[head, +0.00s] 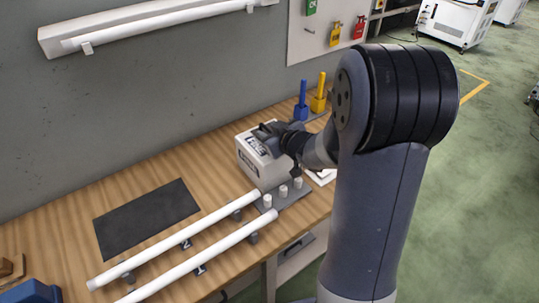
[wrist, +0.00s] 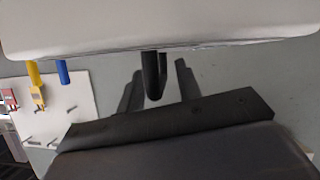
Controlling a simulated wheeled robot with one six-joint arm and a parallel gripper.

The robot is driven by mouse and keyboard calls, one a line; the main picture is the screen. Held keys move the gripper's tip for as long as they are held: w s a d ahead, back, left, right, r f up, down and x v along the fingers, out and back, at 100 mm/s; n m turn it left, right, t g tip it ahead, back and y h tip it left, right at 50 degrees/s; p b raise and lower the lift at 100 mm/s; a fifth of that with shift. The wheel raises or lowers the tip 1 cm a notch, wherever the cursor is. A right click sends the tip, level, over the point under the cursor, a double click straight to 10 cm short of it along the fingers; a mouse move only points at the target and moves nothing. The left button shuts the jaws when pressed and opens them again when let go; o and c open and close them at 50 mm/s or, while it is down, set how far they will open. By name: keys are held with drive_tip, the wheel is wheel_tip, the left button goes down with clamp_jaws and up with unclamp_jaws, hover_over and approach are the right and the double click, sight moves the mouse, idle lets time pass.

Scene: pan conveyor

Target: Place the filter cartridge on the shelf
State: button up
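I cannot pick out the filter cartridge with certainty. A pale grey box (head: 249,160) with printed labels stands on the wooden bench (head: 65,215). My gripper (head: 272,137) is at the top of this box, partly hidden by my arm. Whether it touches the box is unclear. In the wrist view a large pale surface (wrist: 150,25) fills the top edge, with a dark upright part (wrist: 153,78) below it. A dark bar (wrist: 180,118) crosses the lower part. I cannot tell whether my fingers are open or shut. No shelf is clearly identifiable.
Two long white tubes (head: 185,230) rest on small holders marked 1 and 2. Short white cylinders (head: 283,190) stand on a grey base. A dark mat (head: 147,218) lies at left. Blue (head: 301,103) and yellow (head: 319,97) tools stand behind. A white tube fixture (head: 150,25) is on the wall.

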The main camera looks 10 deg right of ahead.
clamp_jaws()
idle(1.1)
drive_tip(key=shift+r, duration=0.1)
